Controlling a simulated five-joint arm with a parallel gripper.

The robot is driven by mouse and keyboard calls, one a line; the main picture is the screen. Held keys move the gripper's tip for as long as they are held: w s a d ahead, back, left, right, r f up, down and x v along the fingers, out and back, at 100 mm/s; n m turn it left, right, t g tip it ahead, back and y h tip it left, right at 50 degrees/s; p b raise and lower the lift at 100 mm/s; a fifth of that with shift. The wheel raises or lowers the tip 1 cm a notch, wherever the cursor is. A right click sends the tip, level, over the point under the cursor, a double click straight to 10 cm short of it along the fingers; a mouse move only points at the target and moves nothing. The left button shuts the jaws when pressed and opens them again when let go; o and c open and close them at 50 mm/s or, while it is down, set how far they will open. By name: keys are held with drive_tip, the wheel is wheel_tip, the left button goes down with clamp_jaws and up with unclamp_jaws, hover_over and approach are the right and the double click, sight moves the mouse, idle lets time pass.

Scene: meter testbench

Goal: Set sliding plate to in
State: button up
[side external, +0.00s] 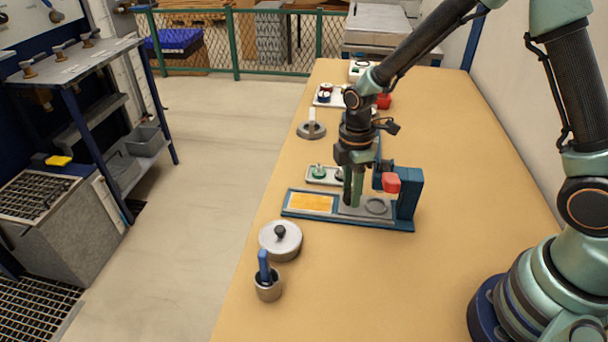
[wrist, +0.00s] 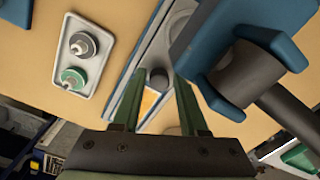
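The sliding plate (side external: 352,211) is a grey plate on a long blue base (side external: 300,218), with a round ring (side external: 376,206) at its right part. A yellow-orange panel (side external: 311,202) lies to its left on the same base. My gripper (side external: 352,202) points down over the plate's left part. Small gaps show beside the knob. The fingers hide part of the plate, and contact cannot be told.
A blue upright with a red block (side external: 391,182) stands right of the gripper. A small tray (side external: 313,181) with a green-based piece (wrist: 74,77) lies just behind the base. A lidded round pot (side external: 280,241) and a cup with a blue handle (side external: 267,288) stand in front. The table's right side is clear.

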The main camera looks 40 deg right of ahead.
drive_tip(key=shift+o, duration=0.6)
drive_tip(key=shift+r, duration=0.15)
wheel_tip(320, 180, up, 12)
drive_tip(key=shift+w, duration=0.15)
drive_tip(key=s+d+r+m+t, duration=0.2)
drive_tip(key=s+r+m+t, duration=0.1)
drive_tip(key=m, duration=0.4)
drive_tip(key=s+d+r+m+t, duration=0.2)
drive_tip(key=s+r+m+t, duration=0.1)
drive_tip(key=s+r+m, duration=0.3)
drive_tip(key=shift+s+d+r+m, duration=0.2)
drive_tip(key=shift+s+d+m, duration=0.1)
drive_tip(key=shift+s+m, duration=0.45)
